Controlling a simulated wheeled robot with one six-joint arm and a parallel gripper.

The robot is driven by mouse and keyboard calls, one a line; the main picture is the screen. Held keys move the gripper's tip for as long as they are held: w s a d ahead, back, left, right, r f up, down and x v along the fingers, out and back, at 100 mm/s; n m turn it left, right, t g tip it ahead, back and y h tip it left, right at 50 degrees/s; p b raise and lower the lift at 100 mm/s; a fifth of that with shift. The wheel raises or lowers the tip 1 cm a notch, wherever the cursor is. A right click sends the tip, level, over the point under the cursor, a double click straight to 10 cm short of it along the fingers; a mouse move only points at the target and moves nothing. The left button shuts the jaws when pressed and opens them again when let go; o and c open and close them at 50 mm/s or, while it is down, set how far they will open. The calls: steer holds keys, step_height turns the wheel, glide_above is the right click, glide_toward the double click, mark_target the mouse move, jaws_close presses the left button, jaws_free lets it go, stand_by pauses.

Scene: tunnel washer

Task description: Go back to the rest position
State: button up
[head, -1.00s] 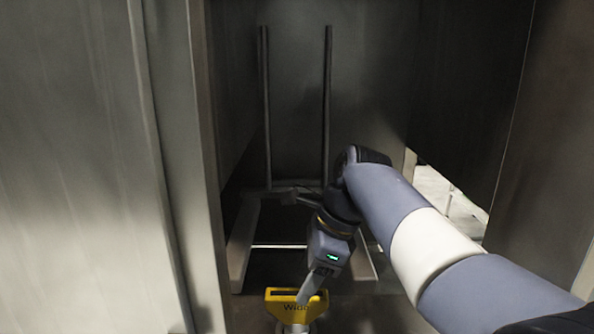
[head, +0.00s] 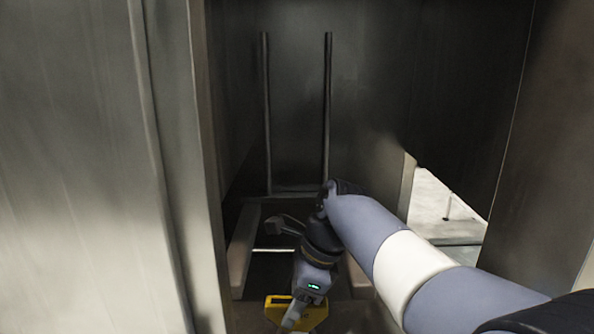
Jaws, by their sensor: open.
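My arm reaches in from the lower right, and its wrist, with a small green light, hangs near the middle bottom of the head view. My gripper (head: 293,316) is at the lower end of the wrist, pointing down. It is open, and its fingers are small and hard to make out. They overlap a yellow block (head: 312,319) in the picture, covering part of its front. I cannot tell whether they touch it.
A metal wall (head: 80,160) stands close on the left. Two upright rods (head: 327,110) rise at the back of the dark recess, above a low frame (head: 240,250). A dark panel (head: 460,110) hangs on the right, with a bright opening (head: 435,200) below it.

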step_height(320, 180, down, 2)
steer(key=shift+f+b, duration=0.25)
steer(key=shift+b, duration=0.55)
steer(key=v, duration=1)
steer(key=shift+d+r, duration=0.2)
steer(key=shift+r, duration=0.1)
steer(key=x, duration=1)
steer(key=shift+r, duration=0.1)
steer(key=shift+a+p, duration=0.3)
steer(key=shift+p, duration=0.2)
step_height(320, 180, up, 2)
steer(key=shift+w+p, duration=0.1)
steer(key=shift+p, duration=0.45)
steer(key=shift+d+b, duration=0.1)
steer(key=shift+b, duration=0.6)
step_height(320, 180, up, 2)
steer(key=p, duration=0.2)
steer(key=shift+r+p, duration=0.1)
steer(key=shift+p, duration=0.25)
step_height(320, 180, up, 6)
steer(key=shift+f+p, duration=0.1)
steer(key=shift+p, duration=1)
steer(key=d+b, duration=0.3)
steer(key=d, duration=0.7)
steer(key=shift+w+d+f+b, duration=0.15)
steer(key=shift+w+f+b, duration=0.05)
steer(key=shift+f+b, duration=0.1)
steer(key=shift+r, duration=0.1)
